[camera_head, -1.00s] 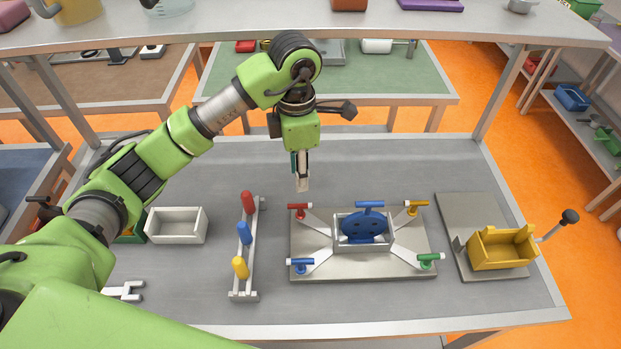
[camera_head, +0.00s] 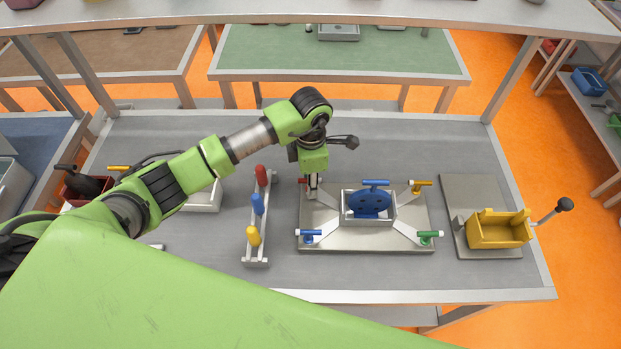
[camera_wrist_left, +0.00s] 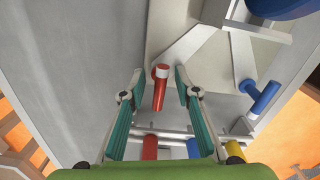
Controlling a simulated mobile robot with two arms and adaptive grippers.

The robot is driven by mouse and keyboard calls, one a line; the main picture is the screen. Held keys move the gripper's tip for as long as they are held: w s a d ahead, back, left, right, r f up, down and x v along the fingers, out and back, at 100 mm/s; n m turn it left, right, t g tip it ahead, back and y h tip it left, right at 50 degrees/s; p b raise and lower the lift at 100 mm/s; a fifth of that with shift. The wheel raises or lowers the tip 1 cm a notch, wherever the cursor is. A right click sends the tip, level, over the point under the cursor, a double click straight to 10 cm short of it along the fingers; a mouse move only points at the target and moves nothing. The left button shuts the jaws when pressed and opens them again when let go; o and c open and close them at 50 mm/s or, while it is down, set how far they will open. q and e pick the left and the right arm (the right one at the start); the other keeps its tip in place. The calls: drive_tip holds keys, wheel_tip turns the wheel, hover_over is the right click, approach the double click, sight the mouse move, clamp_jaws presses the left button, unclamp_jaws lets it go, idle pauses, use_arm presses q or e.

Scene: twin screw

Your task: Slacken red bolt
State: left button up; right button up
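The red bolt (camera_head: 303,181) has a T-shaped red handle with a pale end and sits at the back left corner of the grey fixture plate (camera_head: 350,243). It is partly hidden behind my left gripper (camera_head: 313,193) in the head view. In the left wrist view the red bolt (camera_wrist_left: 159,94) lies between the two fingers of my left gripper (camera_wrist_left: 159,74). The fingers are open, with a visible gap on both sides of the handle. My right gripper is not in view.
Blue (camera_head: 308,233), green (camera_head: 430,235) and yellow (camera_head: 420,184) bolts sit at the other corners, around a blue disc (camera_head: 369,203). A rack (camera_head: 256,262) with red, blue and yellow handles stands to the left. A yellow box (camera_head: 497,233) is at the right.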

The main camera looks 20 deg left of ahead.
use_arm(q)
drive_tip(key=shift+f, duration=0.15)
clamp_jaws()
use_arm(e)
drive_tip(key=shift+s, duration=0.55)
use_arm(q)
drive_tip(key=shift+n, duration=0.3)
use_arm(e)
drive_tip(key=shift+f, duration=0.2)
